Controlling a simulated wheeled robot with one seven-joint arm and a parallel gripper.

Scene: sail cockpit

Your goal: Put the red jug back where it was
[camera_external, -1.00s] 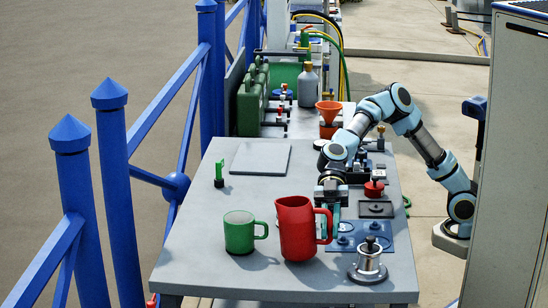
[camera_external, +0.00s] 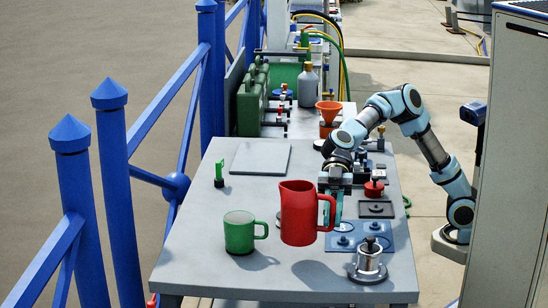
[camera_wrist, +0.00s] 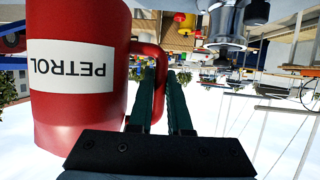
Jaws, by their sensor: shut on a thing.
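The red jug (camera_external: 298,213) is upright and raised a little above the grey table, with its shadow on the tabletop below and to the right. My gripper (camera_external: 335,208) is at the jug's right side, shut on its handle. In the wrist view the red jug (camera_wrist: 78,100) fills the left side, with a white PETROL label that appears upside down. The gripper fingers (camera_wrist: 165,100) close around the handle there. The jug's base and the spot directly under it are partly hidden by the jug itself in the external view.
A green mug (camera_external: 241,232) stands just left of the jug. A silver cylinder (camera_external: 368,262) stands at front right beside a blue panel (camera_external: 368,237). A flat grey plate (camera_external: 261,159) lies at the back left, near a small green upright piece (camera_external: 219,174). The table's front left is clear.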

